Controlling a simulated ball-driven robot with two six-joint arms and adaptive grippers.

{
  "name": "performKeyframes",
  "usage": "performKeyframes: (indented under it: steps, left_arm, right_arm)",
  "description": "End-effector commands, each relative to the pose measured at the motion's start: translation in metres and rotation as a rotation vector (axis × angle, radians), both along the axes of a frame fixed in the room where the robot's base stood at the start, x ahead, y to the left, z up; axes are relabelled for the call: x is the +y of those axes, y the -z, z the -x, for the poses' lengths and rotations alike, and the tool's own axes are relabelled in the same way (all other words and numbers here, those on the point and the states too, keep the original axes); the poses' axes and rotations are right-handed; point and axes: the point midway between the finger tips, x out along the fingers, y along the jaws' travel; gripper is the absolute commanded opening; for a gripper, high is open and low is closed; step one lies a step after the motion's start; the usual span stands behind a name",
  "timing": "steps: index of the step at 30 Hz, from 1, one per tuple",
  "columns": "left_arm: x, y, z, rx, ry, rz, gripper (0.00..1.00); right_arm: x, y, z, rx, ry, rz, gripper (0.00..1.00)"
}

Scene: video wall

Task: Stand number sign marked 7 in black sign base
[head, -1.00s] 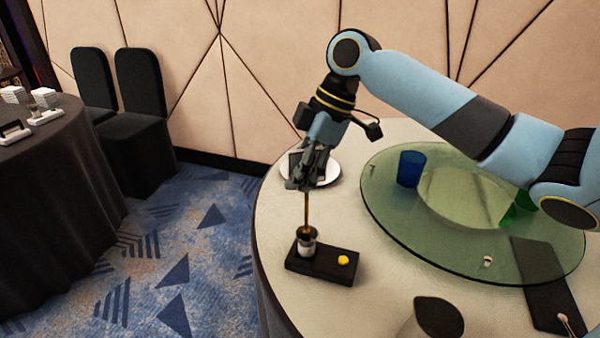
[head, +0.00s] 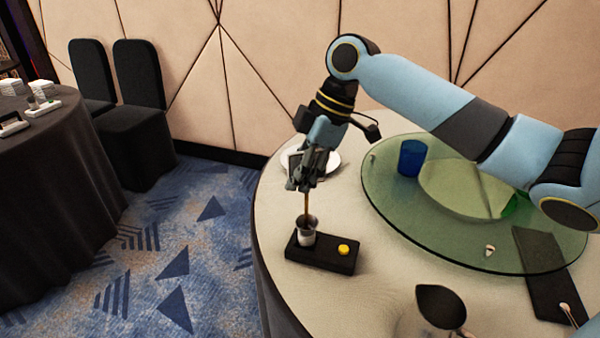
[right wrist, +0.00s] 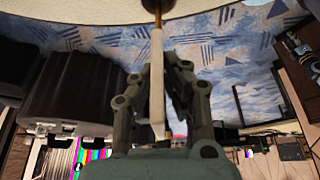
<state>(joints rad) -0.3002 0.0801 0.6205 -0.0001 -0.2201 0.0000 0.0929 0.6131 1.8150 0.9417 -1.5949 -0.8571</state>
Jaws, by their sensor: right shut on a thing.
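My right gripper (head: 312,170) is shut on a number sign, held upright above the near-left edge of the round table. The sign's plate shows edge-on between the fingers in the right wrist view (right wrist: 157,85). Its number cannot be read. Its thin brown rod (head: 307,207) points down, and its lower end is at the mouth of a small silver cup (head: 307,237). The cup stands on the left part of a low black block (head: 325,258), which looks like the black base. Whether the rod touches the cup's bottom is hidden. My left gripper is out of view.
A yellow round piece (head: 344,249) sits on the block's right part. A white plate (head: 332,160) lies behind my right gripper. A glass turntable (head: 400,215) with a blue cup (head: 412,158) is to the right. A pitcher (head: 440,305) stands at the front.

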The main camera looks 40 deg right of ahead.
Motion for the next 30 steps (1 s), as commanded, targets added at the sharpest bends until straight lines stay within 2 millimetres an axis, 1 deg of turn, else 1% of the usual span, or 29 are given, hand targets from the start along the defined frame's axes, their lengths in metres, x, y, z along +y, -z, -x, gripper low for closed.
performKeyframes:
  steps: [8, 9, 14, 15, 22, 24, 26, 29, 30]
  left_arm:
    - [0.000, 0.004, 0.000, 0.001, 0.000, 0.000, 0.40]
    - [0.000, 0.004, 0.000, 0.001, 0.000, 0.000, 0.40]
    - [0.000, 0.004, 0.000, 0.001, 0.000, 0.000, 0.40]
    - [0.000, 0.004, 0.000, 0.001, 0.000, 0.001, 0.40]
    - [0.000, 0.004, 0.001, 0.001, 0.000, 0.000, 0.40]
    - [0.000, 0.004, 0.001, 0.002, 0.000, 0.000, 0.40]
    - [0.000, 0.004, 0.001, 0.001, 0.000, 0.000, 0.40]
    - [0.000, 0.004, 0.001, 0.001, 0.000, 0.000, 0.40]
    - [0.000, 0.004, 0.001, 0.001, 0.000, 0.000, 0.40]
  right_arm:
    - [0.000, 0.009, 0.000, 0.001, 0.001, -0.001, 0.00]
    - [0.000, 0.009, 0.000, 0.000, 0.001, 0.000, 0.12]
    - [0.000, 0.008, 0.000, 0.001, 0.001, -0.001, 0.32]
    - [0.000, 0.008, 0.000, 0.001, 0.001, -0.001, 0.35]
    - [0.000, 0.008, 0.000, 0.001, 0.001, 0.001, 0.35]
    - [-0.002, 0.005, 0.001, 0.000, 0.000, 0.001, 0.35]
    - [-0.004, 0.000, 0.001, -0.001, 0.000, 0.003, 0.35]
    - [-0.010, -0.015, 0.005, -0.002, -0.001, 0.006, 0.35]
    - [-0.013, -0.023, 0.007, 0.000, -0.002, 0.007, 0.35]
